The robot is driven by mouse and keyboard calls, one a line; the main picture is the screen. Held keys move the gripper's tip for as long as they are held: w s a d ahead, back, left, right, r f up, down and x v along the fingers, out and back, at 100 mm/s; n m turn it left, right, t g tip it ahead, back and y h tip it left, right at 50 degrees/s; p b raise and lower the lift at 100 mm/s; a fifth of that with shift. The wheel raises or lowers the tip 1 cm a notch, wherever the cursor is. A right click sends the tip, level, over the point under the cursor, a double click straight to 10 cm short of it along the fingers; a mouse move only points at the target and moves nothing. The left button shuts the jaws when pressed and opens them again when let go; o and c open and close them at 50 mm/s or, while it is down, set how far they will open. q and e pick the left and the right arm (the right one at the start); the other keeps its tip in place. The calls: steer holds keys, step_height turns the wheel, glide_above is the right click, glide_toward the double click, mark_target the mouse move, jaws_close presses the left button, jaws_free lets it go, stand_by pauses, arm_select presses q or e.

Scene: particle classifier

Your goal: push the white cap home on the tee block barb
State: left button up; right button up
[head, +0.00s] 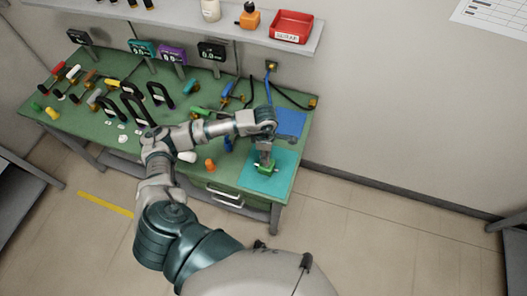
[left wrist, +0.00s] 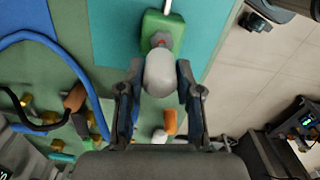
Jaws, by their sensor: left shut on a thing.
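The green tee block (head: 268,168) lies on the teal mat (head: 252,182) at the right end of the bench; it also shows in the left wrist view (left wrist: 168,28). My left gripper (head: 265,157) is right over it, its fingers (left wrist: 159,86) on either side of the white cap (left wrist: 160,76). The gripper is shut on the cap. The cap lies in line with the block's near end, where a small grey and reddish part shows between them. The cap hides most of the barb, so I cannot tell how far on it sits. My right gripper is out of view.
A blue mat (head: 290,122) lies behind the teal one. An orange piece (head: 210,164) and a white piece (head: 187,157) stand left of the mat near the front edge. A blue hose (left wrist: 60,48) curves left of the gripper. The bench's left half is crowded.

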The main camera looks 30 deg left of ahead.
arm_select(q)
steer(key=shift+f, duration=0.3)
steer(key=shift+a+f+b, duration=0.1)
steer(key=shift+f+b, duration=0.15)
steer(key=shift+b, duration=0.15)
steer(key=shift+a, duration=0.25)
steer(key=shift+r, duration=0.3)
steer(key=shift+d, duration=0.15)
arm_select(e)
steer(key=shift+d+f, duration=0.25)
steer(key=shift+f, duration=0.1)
arm_select(q)
steer(key=shift+d, duration=0.15)
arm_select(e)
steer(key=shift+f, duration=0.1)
arm_select(q)
steer(key=shift+d, duration=0.3)
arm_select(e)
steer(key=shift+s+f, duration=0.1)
arm_select(q)
steer(key=shift+b, duration=0.3)
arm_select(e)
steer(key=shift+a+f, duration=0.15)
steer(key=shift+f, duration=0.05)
